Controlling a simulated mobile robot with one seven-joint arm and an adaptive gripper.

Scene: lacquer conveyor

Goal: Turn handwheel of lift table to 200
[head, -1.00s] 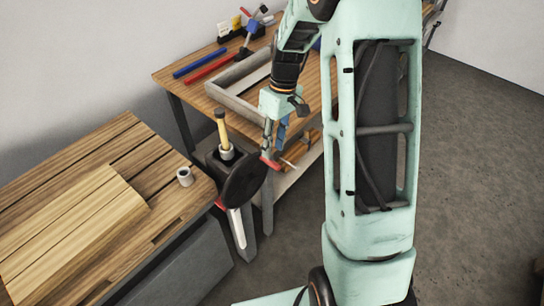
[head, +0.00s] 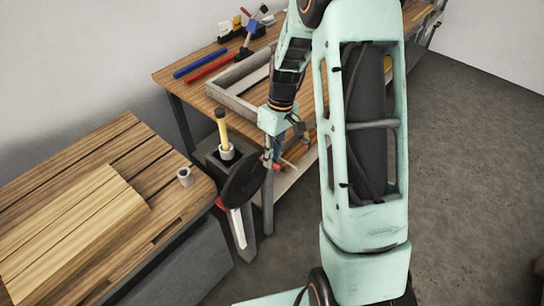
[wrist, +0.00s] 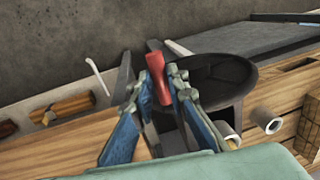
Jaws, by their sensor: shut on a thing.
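The handwheel is a dark round disc (head: 243,182) at the near end of the back workbench, beside the left wooden table. In the wrist view its dark dished face (wrist: 222,72) fills the upper middle. A red handle (wrist: 158,72) stands out at its left edge. My gripper (wrist: 162,90) is shut on this red handle, with one blue finger on each side. In the head view my gripper (head: 276,157) is at the right of the disc and only a little red shows by the fingers. I see no readable number or scale.
The left wooden table (head: 90,160) bears a thick board and a small grey cup (head: 184,177). A mallet (head: 223,132) stands behind the wheel. The back workbench holds a grey frame (head: 238,92) and blue and red bars. Bare floor lies to the right.

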